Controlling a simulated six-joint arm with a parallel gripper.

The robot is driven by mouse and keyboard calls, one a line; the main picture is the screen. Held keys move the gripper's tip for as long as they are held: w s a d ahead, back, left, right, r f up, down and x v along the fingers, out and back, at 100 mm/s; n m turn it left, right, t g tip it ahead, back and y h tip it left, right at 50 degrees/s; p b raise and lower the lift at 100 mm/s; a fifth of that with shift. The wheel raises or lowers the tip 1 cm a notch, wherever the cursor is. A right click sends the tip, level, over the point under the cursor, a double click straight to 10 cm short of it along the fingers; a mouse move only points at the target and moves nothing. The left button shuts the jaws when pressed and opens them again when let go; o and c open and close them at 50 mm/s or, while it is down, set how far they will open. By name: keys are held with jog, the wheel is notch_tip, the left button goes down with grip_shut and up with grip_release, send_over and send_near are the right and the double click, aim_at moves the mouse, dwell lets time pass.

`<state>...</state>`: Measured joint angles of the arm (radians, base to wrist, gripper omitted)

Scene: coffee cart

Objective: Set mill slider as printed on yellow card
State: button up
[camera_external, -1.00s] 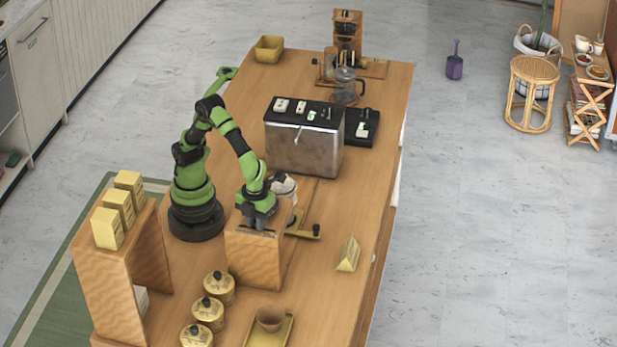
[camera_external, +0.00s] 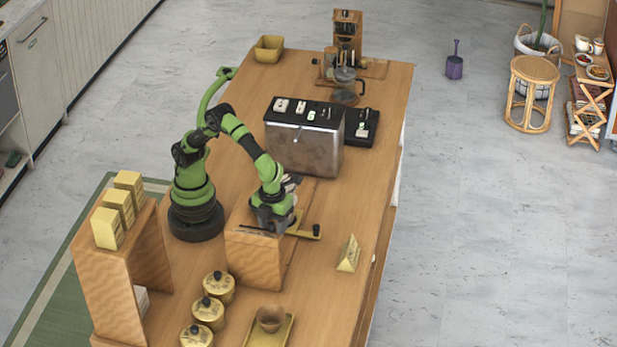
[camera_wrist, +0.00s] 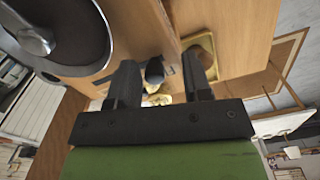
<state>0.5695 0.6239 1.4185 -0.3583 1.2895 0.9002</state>
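The mill is a wooden box (camera_external: 254,258) near the middle of the cart, with a brass-coloured arm (camera_external: 304,233) beside it. In the wrist view its wooden body (camera_wrist: 135,30) appears beside a dark round part with a metal knob (camera_wrist: 32,38). My gripper (camera_external: 268,228) is just above the box top. In the wrist view its two dark fingers (camera_wrist: 160,82) are apart. A small dark knob (camera_wrist: 154,72) shows between them; contact cannot be told. The slider's setting is not readable. The yellow card (camera_external: 348,254) stands tent-like to the right; its print is too small to read.
Several lidded yellow tins (camera_external: 219,288) and a cup (camera_external: 270,318) on a yellow tray (camera_external: 287,333) stand in front. A wooden shelf (camera_external: 107,280) is at left. A metal box (camera_external: 305,150) stands behind. The cart top around the card is clear.

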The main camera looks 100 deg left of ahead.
aim_at(273, 223)
notch_tip(273, 223, up, 10)
dwell(0.6)
dwell(0.4)
jog(key=s+a+r+n+t, duration=0.2)
jog(key=a+r+n, duration=0.25)
jog(key=a, duration=0.35)
jog(key=s+a+f+n+t+y, duration=0.1)
jog(key=s+a+f+n+t, duration=0.1)
jog(key=s+a+n, duration=0.4)
jog(key=s+a+f+n+t+y, duration=0.1)
jog(key=s+a+f+n+t, duration=0.1)
jog(key=s+a+n, duration=0.4)
jog(key=shift+s+a+f+t, duration=0.15)
jog(key=shift+s+a+t, duration=0.45)
jog(key=shift+s+a, duration=0.55)
